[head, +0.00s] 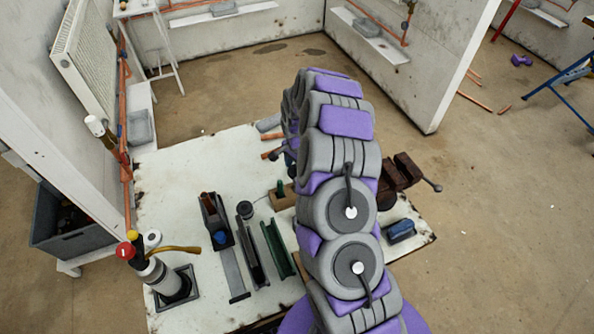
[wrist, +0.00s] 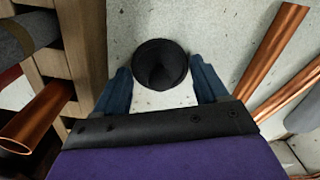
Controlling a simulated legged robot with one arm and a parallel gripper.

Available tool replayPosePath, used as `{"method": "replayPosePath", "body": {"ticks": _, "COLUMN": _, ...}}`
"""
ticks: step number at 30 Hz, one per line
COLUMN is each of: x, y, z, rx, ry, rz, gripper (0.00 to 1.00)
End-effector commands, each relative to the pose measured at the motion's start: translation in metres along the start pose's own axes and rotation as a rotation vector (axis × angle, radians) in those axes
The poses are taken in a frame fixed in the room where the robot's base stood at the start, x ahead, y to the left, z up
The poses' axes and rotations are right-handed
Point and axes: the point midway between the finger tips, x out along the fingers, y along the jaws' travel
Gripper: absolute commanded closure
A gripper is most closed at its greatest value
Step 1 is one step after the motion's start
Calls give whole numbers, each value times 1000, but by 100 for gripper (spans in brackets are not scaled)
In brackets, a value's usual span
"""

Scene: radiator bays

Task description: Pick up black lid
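The black lid (wrist: 160,66) is a round, dark, cup-like piece on the pale worktop, seen from above in the wrist view. My gripper (wrist: 161,78) is open, with one blue finger on each side of the lid. The lid sits between the fingertips, close to both; I cannot tell whether either finger touches it. In the head view my arm reaches over the far part of the worktop and hides the lid and most of the gripper.
Copper pipes (wrist: 276,52) lie right of the lid, and another pipe (wrist: 36,125) lies left by a wooden rack (wrist: 84,45). On the white worktop (head: 185,180) stand a blowtorch (head: 165,275), a hand plane (head: 214,220) and a vise (head: 402,175). A radiator (head: 85,60) hangs at left.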

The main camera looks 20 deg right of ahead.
Motion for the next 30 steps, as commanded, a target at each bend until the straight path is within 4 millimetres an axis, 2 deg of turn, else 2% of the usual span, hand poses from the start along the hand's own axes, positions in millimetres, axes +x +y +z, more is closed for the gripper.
{"method": "replayPosePath", "body": {"ticks": 1, "x": 0, "y": 0, "z": 0, "rx": 0, "ry": 0, "rz": 0, "gripper": 36}}
{"method": "replayPosePath", "body": {"ticks": 8, "x": 0, "y": 0, "z": 0, "rx": 0, "ry": 0, "rz": 0, "gripper": 57}}
{"method": "replayPosePath", "body": {"ticks": 15, "x": -1, "y": 0, "z": 0, "rx": 0, "ry": 0, "rz": 0, "gripper": 57}}
{"method": "replayPosePath", "body": {"ticks": 19, "x": -8, "y": 0, "z": 0, "rx": 1, "ry": 0, "rz": -1, "gripper": 57}}
{"method": "replayPosePath", "body": {"ticks": 23, "x": -25, "y": 0, "z": -1, "rx": 1, "ry": 1, "rz": -2, "gripper": 57}}
{"method": "replayPosePath", "body": {"ticks": 30, "x": -71, "y": -1, "z": -1, "rx": 1, "ry": 2, "rz": -3, "gripper": 57}}
